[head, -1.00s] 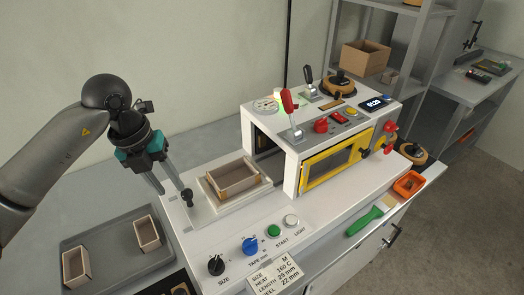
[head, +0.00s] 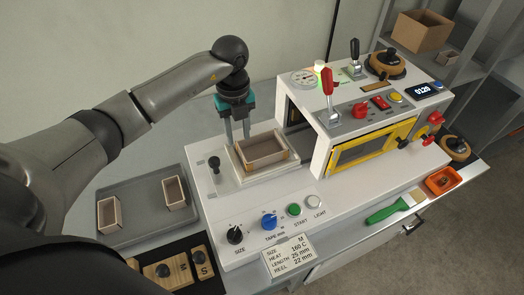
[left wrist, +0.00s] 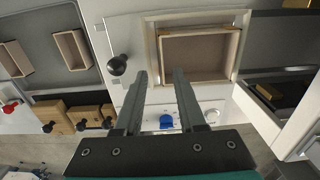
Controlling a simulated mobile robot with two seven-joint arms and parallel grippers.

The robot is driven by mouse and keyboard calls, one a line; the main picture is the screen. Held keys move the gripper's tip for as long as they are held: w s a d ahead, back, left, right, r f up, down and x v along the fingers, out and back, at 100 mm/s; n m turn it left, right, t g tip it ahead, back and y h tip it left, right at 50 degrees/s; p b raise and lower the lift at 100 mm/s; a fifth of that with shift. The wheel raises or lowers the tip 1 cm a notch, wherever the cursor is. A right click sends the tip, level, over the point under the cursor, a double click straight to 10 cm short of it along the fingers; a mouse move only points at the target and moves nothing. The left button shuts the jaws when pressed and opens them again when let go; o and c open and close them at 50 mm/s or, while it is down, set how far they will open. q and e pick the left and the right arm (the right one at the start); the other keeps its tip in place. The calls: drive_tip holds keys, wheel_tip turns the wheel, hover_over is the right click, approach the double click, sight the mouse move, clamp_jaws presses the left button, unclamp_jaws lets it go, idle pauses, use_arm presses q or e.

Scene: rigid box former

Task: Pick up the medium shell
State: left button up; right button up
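An open cardboard shell (head: 264,153), seemingly the medium one, sits in a pale tray-like nest on the machine's left deck. It also shows in the left wrist view (left wrist: 197,57), at the top centre. My left gripper (head: 238,138) points down just behind the shell's left end. My right gripper is in neither view.
Two smaller shells, one (head: 109,215) left and one (head: 175,192) right, stand in a grey tray (head: 140,225). Wooden blocks (head: 165,270) lie in front. The machine's housing (head: 322,130) rises right of the nest. A black knob (head: 214,163) stands left of it. A green brush (head: 390,211) lies front right.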

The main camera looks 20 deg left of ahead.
sight(241, 152)
use_arm(q)
drive_tip(key=f, duration=0.5)
drive_tip(key=shift+d+f, duration=0.2)
drive_tip(key=shift+f, duration=0.2)
clamp_jaws()
idle(1.1)
